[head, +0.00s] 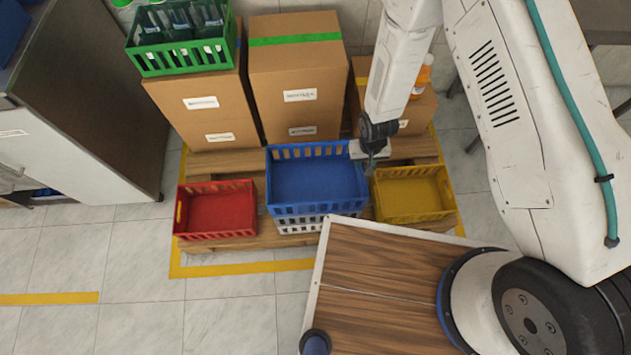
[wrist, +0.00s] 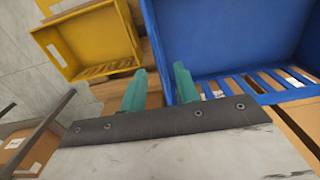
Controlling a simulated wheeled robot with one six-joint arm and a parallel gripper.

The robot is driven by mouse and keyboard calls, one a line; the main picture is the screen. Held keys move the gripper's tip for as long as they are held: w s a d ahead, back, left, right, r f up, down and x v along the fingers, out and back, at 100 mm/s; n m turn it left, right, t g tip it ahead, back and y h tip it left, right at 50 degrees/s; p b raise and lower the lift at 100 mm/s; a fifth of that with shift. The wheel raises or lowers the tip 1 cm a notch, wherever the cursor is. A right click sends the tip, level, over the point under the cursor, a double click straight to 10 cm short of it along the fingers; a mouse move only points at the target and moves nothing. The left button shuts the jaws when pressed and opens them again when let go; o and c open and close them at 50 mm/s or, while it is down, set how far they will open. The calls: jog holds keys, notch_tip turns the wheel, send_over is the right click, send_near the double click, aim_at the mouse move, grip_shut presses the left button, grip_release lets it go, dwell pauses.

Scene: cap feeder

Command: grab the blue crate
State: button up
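The blue crate (head: 318,182) is empty and sits on top of a white crate (head: 300,224) in the middle of the pallet. In the head view my gripper (head: 371,165) points down at the crate's right rim. In the wrist view the blue crate (wrist: 235,38) fills the upper right. The two teal fingers of my gripper (wrist: 160,88) are apart, with the crate's side wall between them. A gap shows between the left finger and the wall. The right finger overlaps the wall's inner side; whether it touches cannot be told.
A red crate (head: 217,210) stands left of the stack and a yellow crate (head: 412,194) right of it. Cardboard boxes (head: 297,75) stand behind, one bearing a green crate (head: 185,56) of bottles. My wooden-topped base is in front. Tiled floor (head: 140,250) is clear at front left.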

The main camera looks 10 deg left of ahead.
aim_at(363, 166)
notch_tip(363, 166, down, 5)
jog(key=shift+r, duration=0.1)
grip_shut()
dwell(1.5)
